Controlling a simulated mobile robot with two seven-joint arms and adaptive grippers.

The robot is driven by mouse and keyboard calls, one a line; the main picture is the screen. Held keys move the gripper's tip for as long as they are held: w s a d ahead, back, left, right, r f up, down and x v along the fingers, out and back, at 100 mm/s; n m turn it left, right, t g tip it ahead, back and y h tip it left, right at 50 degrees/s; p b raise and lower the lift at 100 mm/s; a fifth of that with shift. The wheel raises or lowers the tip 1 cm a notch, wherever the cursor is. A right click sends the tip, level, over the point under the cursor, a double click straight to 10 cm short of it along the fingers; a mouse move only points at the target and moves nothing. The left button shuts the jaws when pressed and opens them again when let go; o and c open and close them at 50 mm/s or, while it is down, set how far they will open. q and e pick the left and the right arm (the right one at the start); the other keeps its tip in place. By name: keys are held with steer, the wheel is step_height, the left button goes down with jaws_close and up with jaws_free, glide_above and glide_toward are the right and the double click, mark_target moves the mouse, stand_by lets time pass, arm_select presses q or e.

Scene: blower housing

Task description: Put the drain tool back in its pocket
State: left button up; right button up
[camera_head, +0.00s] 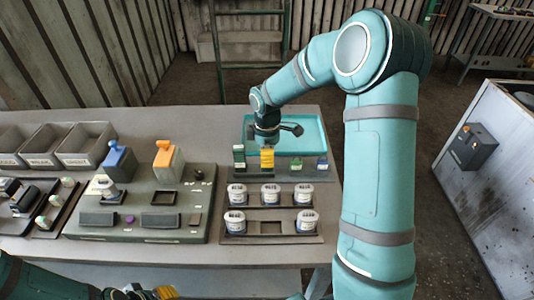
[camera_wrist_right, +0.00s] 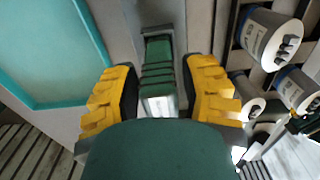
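My right gripper (camera_head: 267,157) hangs over the tool rack (camera_head: 285,177) in front of the teal tray. In the right wrist view its yellow fingers (camera_wrist_right: 163,100) stand apart, with gaps beside a green ribbed tool handle (camera_wrist_right: 158,62) that has a pale lower part. I cannot tell whether the handle is between the fingertips or just beyond them. A dark green tool (camera_head: 238,156) stands at the rack's left end. I cannot tell which tool is the drain tool, and its pocket is not clear. My left gripper (camera_head: 150,293) is partly cut off at the bottom edge.
The teal tray (camera_head: 318,145) lies behind the rack. White-labelled canisters (camera_head: 270,193) stand in holders in front. Left is a grey fixture board (camera_head: 190,220) with blue and orange-topped parts, then grey bins (camera_head: 85,145). A small green-topped item (camera_head: 296,164) and a blue-topped item (camera_head: 322,164) stand right on the rack.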

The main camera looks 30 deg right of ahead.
steer(key=shift+o, duration=0.4)
steer(key=shift+r, duration=0.1)
step_height(320, 180, up, 12)
stand_by(0.3)
stand_by(0.4)
